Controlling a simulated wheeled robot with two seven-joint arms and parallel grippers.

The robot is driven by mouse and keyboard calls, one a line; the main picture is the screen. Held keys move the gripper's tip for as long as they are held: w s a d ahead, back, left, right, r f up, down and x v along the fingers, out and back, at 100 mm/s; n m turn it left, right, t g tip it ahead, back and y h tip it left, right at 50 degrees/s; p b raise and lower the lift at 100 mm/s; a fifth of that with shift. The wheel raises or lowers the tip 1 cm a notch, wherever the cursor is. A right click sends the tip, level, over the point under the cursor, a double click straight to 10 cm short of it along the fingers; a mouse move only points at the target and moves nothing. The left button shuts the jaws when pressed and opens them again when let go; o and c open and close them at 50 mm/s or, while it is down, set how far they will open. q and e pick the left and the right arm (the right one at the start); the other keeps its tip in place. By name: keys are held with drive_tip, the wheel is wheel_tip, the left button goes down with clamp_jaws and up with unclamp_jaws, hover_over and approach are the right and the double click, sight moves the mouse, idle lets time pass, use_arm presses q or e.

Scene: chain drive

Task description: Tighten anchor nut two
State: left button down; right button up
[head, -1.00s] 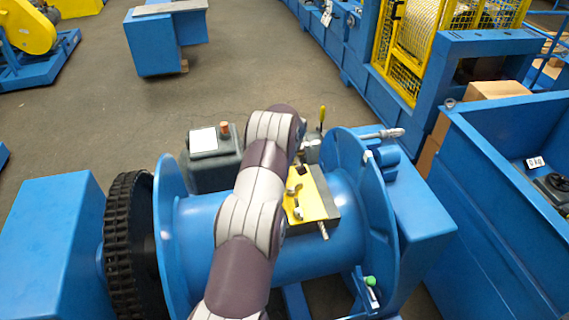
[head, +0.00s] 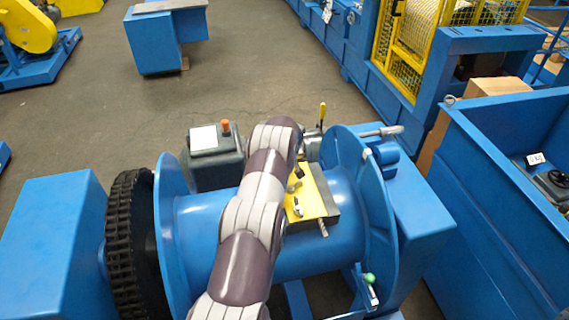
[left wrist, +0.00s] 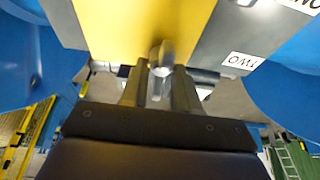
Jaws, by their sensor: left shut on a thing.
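A yellow plate (head: 322,204) lies on a grey block on top of the blue drum (head: 345,220). Small metal nuts or knobs (head: 298,211) show on the plate beside my arm. In the left wrist view, my left gripper (left wrist: 160,90) has its two fingers closed around a small metal nut (left wrist: 160,56) under the yellow plate's face (left wrist: 120,25). A white label reading TWO (left wrist: 242,61), upside down, is on the grey part just right of it. In the head view my left forearm hides the gripper and the held nut. My right gripper is not in view.
A black chain (head: 125,235) wraps the sprocket at the drum's left. A blue bin (head: 490,180) is at the right. Open floor lies behind.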

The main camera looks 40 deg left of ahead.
use_arm(q)
drive_tip(key=m+b, duration=0.1)
drive_tip(key=m, duration=0.1)
drive_tip(key=shift+f+m+t+h, duration=0.1)
drive_tip(key=shift+m+t+h, duration=0.2)
drive_tip(key=shift+m, duration=0.1)
drive_tip(key=m+b, duration=0.2)
drive_tip(key=shift+f+m+t+h, duration=0.1)
drive_tip(key=shift+m+t+h, duration=0.2)
drive_tip(key=shift+m+h, duration=0.1)
drive_tip(key=m+h+b, duration=0.1)
drive_tip(key=m+b, duration=0.3)
drive_tip(key=shift+m+b, duration=0.3)
drive_tip(key=shift+b, duration=0.05)
drive_tip(key=shift+m+h+b, duration=0.4)
drive_tip(key=shift+m+h, duration=0.1)
drive_tip(key=shift+m, duration=0.3)
drive_tip(key=shift+r+m, duration=0.25)
drive_tip(key=shift+m, duration=0.15)
drive_tip(key=shift+r+m+h+p, duration=0.25)
drive_tip(key=shift+m+h+p, duration=0.15)
drive_tip(key=shift+m+p, duration=0.35)
drive_tip(key=shift+f+m+h+p, duration=0.15)
drive_tip(key=shift+m+h+p, duration=0.15)
drive_tip(key=shift+m+p, duration=0.85)
